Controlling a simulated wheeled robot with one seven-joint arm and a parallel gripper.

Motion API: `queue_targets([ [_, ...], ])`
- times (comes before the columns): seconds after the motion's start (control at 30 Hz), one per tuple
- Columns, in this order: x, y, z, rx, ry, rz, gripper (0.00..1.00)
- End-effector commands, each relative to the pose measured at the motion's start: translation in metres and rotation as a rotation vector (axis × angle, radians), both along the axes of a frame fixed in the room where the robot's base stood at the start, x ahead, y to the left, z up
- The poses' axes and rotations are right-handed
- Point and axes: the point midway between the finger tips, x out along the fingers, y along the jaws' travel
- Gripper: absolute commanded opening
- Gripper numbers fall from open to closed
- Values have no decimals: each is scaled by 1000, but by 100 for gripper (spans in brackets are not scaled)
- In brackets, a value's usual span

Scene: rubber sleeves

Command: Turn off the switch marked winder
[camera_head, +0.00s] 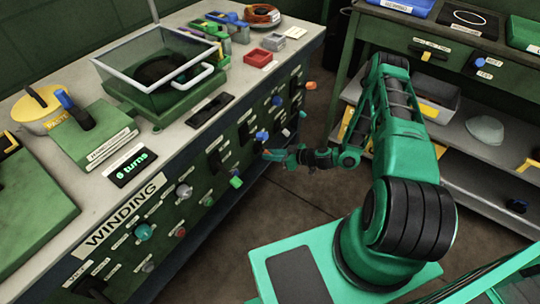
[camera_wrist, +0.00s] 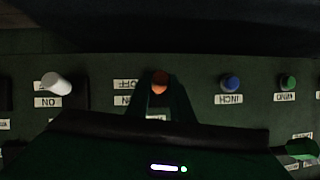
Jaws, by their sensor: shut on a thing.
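My gripper (camera_head: 270,154) reaches the front panel of the green winding bench. In the wrist view its two fingers (camera_wrist: 160,88) stand on either side of an orange-tipped switch lever (camera_wrist: 159,77) and are shut on it. Labels (camera_wrist: 126,100) beside this lever read ON and OFF, shown upside down. I cannot read a winder mark on any label. The lever's base and its exact tilt are hidden by the fingers. In the head view the gripper covers most of this switch.
A white lever (camera_wrist: 57,85) is left of the gripper in the wrist view. A blue INCH button (camera_wrist: 231,83) and a green button (camera_wrist: 288,82) are to the right. The bench panel carries several other knobs. A green table with a shelf (camera_head: 465,125) stands at right.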

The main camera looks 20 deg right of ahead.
Motion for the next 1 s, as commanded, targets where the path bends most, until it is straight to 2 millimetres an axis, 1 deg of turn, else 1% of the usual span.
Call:
queue_targets([
  [0.37, -1, -1, -2, -2, 1, 0, 0],
  [0.4, -1, -1, -2, -2, 1, 0, 28],
  [0.43, -1, -1, -2, -2, 1, 0, 35],
  [0.47, -1, -1, -2, -2, 1, 0, 39],
  [0.77, -1, -1, -1, 0, 0, 0, 39],
  [0.87, -5, -5, 2, 0, 0, -1, 39],
  [1.0, -17, -18, 10, -1, 1, -3, 39],
])
